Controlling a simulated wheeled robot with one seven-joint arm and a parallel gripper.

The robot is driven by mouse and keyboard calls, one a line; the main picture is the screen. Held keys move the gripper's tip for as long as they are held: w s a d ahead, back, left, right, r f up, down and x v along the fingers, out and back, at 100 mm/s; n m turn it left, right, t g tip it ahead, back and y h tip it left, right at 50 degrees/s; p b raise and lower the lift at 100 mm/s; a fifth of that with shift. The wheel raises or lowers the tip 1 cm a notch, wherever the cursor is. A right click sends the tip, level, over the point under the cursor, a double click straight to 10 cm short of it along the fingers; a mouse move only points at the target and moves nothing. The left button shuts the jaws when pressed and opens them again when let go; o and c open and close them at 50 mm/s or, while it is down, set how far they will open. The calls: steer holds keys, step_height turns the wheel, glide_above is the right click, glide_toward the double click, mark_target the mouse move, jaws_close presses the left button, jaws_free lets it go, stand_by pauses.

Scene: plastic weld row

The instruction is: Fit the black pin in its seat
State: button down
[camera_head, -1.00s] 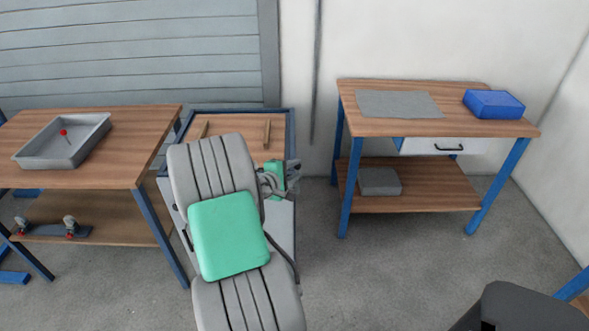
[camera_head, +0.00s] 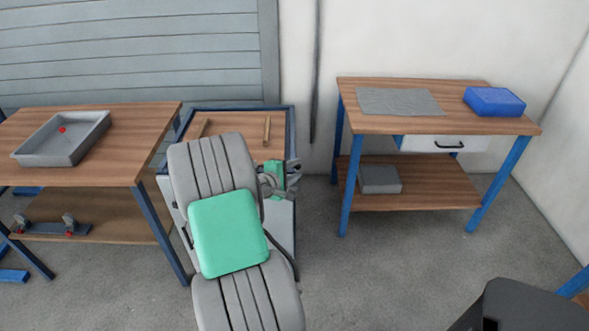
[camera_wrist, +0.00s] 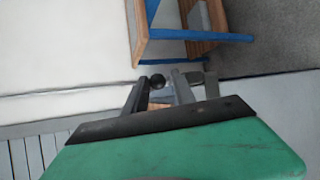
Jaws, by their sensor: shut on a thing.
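My gripper (camera_head: 291,174) is at the right side of the central cart, partly hidden behind my own arm in the head view. In the wrist view my gripper (camera_wrist: 160,87) has its two fingers close together around a small dark round-ended thing, which looks like the black pin (camera_wrist: 157,81). Only its end shows; the rest is hidden by the fingers. In the head view the pin is too small to make out. I cannot make out its seat in either view.
The central cart (camera_head: 288,122) has a wooden top with two thin strips. A left bench holds a grey tray (camera_head: 47,158) with a red ball in it. A right bench holds a grey mat (camera_head: 400,102) and a blue box (camera_head: 494,102). Floor between cart and right bench is clear.

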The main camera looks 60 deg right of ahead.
steer(key=shift+f, duration=0.45)
steer(key=shift+s+a+f+b, duration=0.1)
steer(key=shift+a+f+b, duration=0.05)
steer(key=shift+f+b, duration=0.4)
stand_by(0.8)
steer(key=c, duration=1.1)
jaws_free()
steer(key=shift+f, duration=0.2)
step_height(320, 180, up, 8)
steer(key=p, duration=0.6)
steer(key=shift+f, duration=0.2)
